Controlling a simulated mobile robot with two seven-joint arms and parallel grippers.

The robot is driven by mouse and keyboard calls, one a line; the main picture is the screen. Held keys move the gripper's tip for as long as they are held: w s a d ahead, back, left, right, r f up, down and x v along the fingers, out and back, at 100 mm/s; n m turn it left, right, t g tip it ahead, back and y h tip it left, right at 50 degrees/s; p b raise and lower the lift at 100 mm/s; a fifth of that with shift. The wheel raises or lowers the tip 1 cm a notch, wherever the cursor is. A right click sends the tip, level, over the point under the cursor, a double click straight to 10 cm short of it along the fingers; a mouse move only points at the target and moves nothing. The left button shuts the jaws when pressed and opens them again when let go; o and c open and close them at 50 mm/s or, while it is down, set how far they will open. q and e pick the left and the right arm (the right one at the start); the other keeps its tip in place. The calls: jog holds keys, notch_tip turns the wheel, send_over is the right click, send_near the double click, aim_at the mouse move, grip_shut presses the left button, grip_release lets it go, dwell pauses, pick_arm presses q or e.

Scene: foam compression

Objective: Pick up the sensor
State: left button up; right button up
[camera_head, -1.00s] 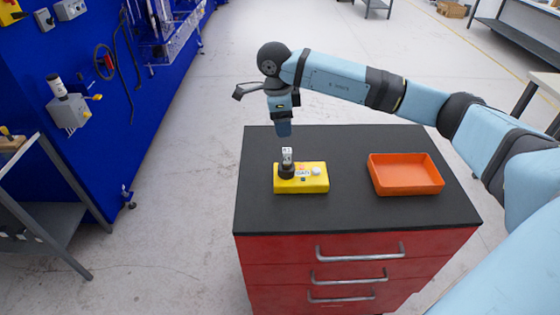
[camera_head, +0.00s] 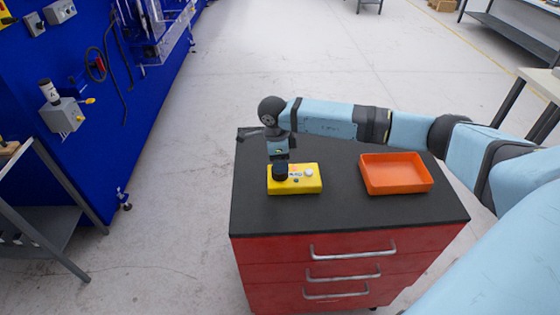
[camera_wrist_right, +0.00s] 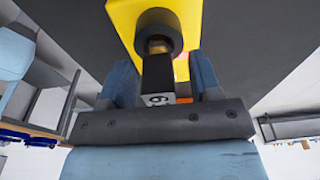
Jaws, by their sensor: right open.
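The yellow box (camera_head: 308,186) lies on the black top of the red cabinet. A black round collar (camera_wrist_right: 158,30) stands on the box. The sensor (camera_wrist_right: 157,78), a slim dark piece with a pale, marked end, rises from that collar in the right wrist view. My right gripper (camera_head: 281,158) is directly above the collar, pointing down. In the wrist view its two blue fingers (camera_wrist_right: 162,72) are on either side of the sensor, with gaps showing; it is open. In the head view the gripper hides most of the sensor. My left gripper is not in view.
An empty orange tray (camera_head: 397,186) sits on the cabinet top (camera_head: 345,210), right of the yellow box. The cabinet top between and in front of them is clear. A blue tool wall (camera_head: 75,110) and a grey shelf stand at the left.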

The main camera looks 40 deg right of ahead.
grip_shut()
jog(key=shift+r, duration=0.1)
